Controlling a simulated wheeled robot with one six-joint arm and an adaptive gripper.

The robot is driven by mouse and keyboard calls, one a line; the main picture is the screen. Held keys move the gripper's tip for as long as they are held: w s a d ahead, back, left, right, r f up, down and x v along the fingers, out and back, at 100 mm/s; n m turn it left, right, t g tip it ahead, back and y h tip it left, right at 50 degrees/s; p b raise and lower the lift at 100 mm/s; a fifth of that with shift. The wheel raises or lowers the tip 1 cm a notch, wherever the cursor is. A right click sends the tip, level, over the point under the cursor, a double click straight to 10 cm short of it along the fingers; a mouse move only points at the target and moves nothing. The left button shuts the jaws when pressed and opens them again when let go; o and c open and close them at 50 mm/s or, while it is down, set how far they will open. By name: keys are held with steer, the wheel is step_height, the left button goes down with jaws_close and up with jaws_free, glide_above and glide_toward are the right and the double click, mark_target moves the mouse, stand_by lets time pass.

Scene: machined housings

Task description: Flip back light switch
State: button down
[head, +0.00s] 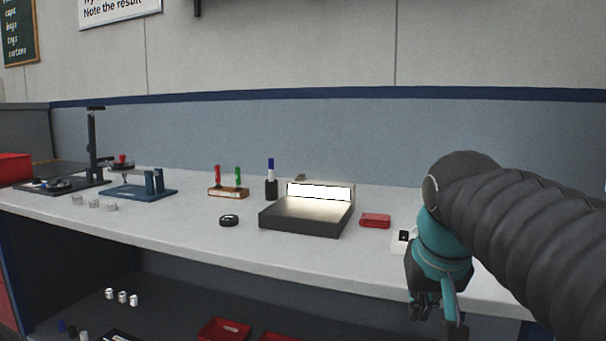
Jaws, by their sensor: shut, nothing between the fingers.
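A small white box with a black switch on it (402,238) sits on the bench top, right of the middle. My arm hides its right part, and which way the switch is tipped is too small to tell. A dark tray-shaped light box (300,222) stands left of it, and its white panel (320,192) at the back glows. My gripper (437,312) points down in front of the bench's front edge, below and to the right of the switch box in the picture. It appears apart from the box. It is shut and holds nothing.
A red case (375,221) lies between the light box and the switch box. A black ring (229,220), a marker holder (228,192) and a blue fixture (138,191) stand further left. The bench front (200,237) is mostly clear. Red trays (224,330) lie below.

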steer(key=s+f+n, duration=0.1)
steer(key=s+f, duration=1)
steer(key=f, duration=0.5)
steer(key=shift+s, duration=0.3)
steer(key=shift+s+f, duration=0.1)
